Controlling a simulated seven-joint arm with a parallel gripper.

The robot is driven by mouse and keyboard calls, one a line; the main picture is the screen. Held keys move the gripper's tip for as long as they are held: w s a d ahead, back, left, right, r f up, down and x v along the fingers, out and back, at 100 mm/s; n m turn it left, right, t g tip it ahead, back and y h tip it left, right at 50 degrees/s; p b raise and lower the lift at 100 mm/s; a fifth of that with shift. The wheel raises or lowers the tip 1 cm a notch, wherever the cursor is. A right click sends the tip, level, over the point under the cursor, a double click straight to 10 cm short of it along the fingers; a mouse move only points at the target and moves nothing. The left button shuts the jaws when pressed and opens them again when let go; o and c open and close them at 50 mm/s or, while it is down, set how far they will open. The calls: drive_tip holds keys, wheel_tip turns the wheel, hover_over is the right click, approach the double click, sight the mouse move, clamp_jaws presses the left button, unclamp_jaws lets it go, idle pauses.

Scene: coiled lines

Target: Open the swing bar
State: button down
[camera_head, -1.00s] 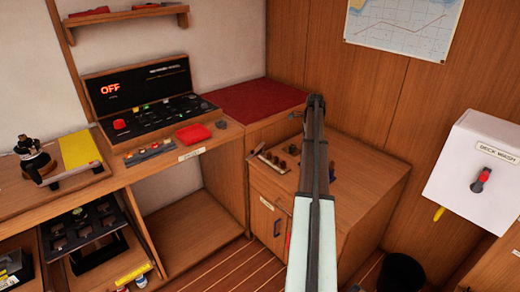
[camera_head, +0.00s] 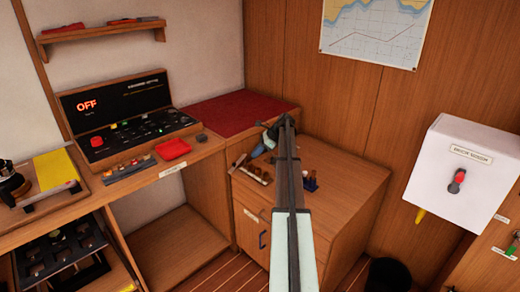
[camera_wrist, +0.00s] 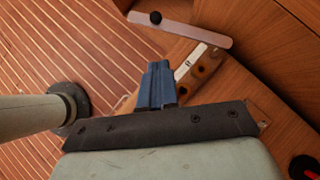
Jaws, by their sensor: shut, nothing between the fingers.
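A pale pinkish bar (camera_wrist: 185,29) with a black knob (camera_wrist: 155,18) lies across the top of the wrist view, beyond my fingertips. I take it to be the swing bar. In the head view my gripper (camera_head: 258,152) is just above the rack on the low cabinet; the bar is too small there to make out clearly.
A desk with a black OFF panel (camera_head: 130,120) and a red tray (camera_head: 174,149) stands left. A white switch box (camera_head: 455,175) hangs at right. A dark bin (camera_head: 390,274) stands below.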

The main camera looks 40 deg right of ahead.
sight(235, 167)
drive_tip(key=shift+w+a+f, duration=1.05)
drive_tip(key=shift+w+a, duration=0.1)
drive_tip(key=shift+a, duration=0.2)
drive_tip(key=shift+w+a+f, duration=1)
drive_tip(key=shift+w+a, duration=0.1)
drive_tip(key=shift+a, duration=0.2)
